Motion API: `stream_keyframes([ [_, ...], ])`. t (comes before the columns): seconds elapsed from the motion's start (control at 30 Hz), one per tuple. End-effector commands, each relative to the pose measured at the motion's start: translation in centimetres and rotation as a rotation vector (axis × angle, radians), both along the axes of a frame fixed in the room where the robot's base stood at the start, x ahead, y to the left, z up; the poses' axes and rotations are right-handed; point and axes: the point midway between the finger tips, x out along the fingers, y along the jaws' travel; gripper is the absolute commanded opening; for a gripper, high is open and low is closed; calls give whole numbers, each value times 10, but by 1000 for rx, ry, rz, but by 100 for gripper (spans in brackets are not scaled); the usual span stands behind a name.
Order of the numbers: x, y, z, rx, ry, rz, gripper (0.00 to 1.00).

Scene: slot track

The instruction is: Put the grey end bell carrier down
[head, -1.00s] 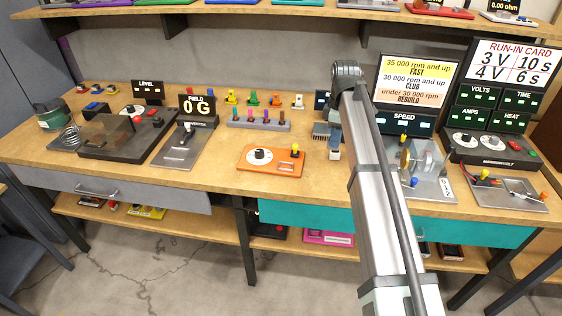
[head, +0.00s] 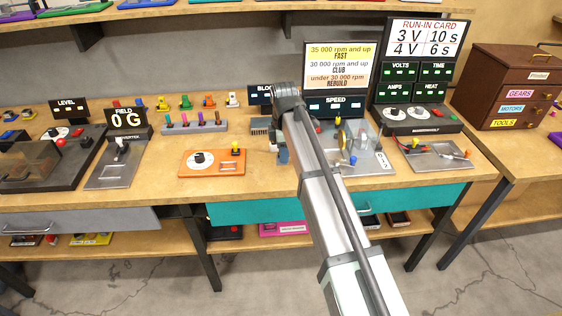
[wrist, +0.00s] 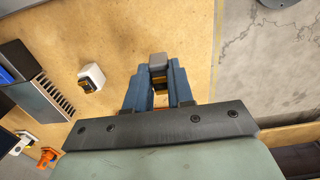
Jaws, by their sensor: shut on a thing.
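The grey end bell carrier (wrist: 157,60) shows in the wrist view as a small grey block with a yellow-orange part below it. It sits between the blue fingers of my gripper (wrist: 153,88), which is shut on it. Bare wooden bench top lies around and beneath it; I cannot tell whether it touches the wood. In the head view my gripper (head: 282,154) is low over the bench, right of the orange box (head: 212,162), and mostly hidden by my arm. The carrier cannot be made out there.
A white block (wrist: 92,76) stands left of my gripper, with a finned block (wrist: 45,100) beyond it. White (wrist: 22,142) and orange (wrist: 47,157) carriers stand farther off. The bench edge (wrist: 215,60) is close on the right. A speed rig (head: 358,150) stands right of my arm.

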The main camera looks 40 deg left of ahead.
Motion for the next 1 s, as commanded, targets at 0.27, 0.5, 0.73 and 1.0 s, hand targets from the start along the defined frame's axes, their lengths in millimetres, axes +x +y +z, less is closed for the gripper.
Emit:
stream_keyframes([
  [0.27, 0, 0, -28, -1, 1, 0, 0],
  [0.5, 0, 0, -39, 1, -1, 0, 0],
  [0.73, 0, 0, -40, 0, 0, -1, 0],
  [1.0, 0, 0, -41, 0, 0, -1, 43],
])
